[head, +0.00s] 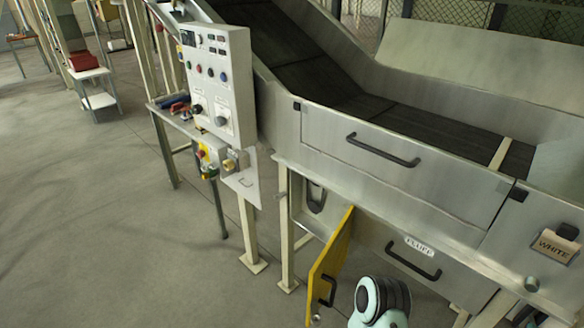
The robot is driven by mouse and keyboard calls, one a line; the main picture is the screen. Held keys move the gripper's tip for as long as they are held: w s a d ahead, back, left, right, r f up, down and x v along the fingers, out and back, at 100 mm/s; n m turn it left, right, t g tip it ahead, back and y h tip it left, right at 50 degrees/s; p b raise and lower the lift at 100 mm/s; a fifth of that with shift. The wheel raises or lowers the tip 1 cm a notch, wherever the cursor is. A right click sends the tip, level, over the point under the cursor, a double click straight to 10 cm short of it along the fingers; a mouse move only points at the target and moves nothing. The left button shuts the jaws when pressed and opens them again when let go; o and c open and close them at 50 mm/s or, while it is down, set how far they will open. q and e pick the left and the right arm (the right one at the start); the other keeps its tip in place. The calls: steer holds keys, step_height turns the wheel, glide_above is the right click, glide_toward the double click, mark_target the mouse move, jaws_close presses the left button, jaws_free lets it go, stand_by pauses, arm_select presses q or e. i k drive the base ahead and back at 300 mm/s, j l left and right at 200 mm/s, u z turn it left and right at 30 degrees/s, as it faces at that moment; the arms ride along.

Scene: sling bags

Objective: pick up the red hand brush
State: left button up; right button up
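I cannot clearly make out the red hand brush. Small red and blue items (178,105) lie on a narrow shelf behind the control panel, too small to tell apart, and the panel hides part of the shelf. A larger red object (83,61) sits on a small white stand at the far left. Neither gripper shows. A pale green and black link of one of my arms is at the bottom edge, right of centre.
A metal conveyor machine (400,165) fills the right side. Its control panel (218,80) stands at centre left. A yellow door (328,270) hangs open below it. A white stand (100,100) is at far left. The grey floor (110,220) at left is clear.

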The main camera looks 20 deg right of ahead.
mark_target(176, 108)
steer(key=i+j+u, duration=0.1)
steer(key=i+u, duration=0.4)
steer(key=i, duration=3.35)
steer(key=i+z, duration=0.1)
steer(key=i, duration=0.7)
steer(key=i+j, duration=0.1)
steer(key=i, duration=0.65)
steer(key=z, duration=0.05)
